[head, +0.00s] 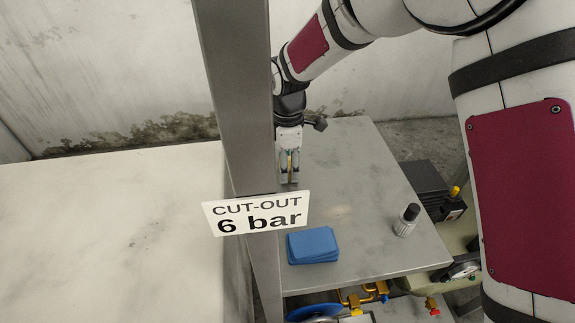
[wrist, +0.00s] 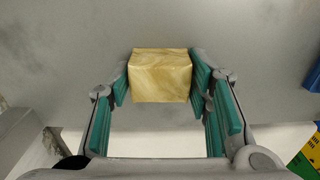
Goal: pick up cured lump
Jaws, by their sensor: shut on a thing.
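The cured lump (wrist: 160,77) is a yellowish, marbled block in the wrist view, set between the green-padded fingers. My gripper (wrist: 161,80) is shut on it, with a pad against its left and right sides. In the head view my gripper (head: 289,178) points down over the grey table, behind the grey upright post. Only a thin yellowish sliver of the lump shows there between the fingers. I cannot tell whether the lump touches the table.
The grey table (head: 355,170) bears a stack of blue pads (head: 312,245) and a small dark-capped bottle (head: 406,220). A grey post (head: 235,90) with a "CUT-OUT 6 bar" sign (head: 256,213) stands in front. A pale surface (head: 110,230) lies to the left. Dark equipment (head: 432,190) is beyond the table's right edge.

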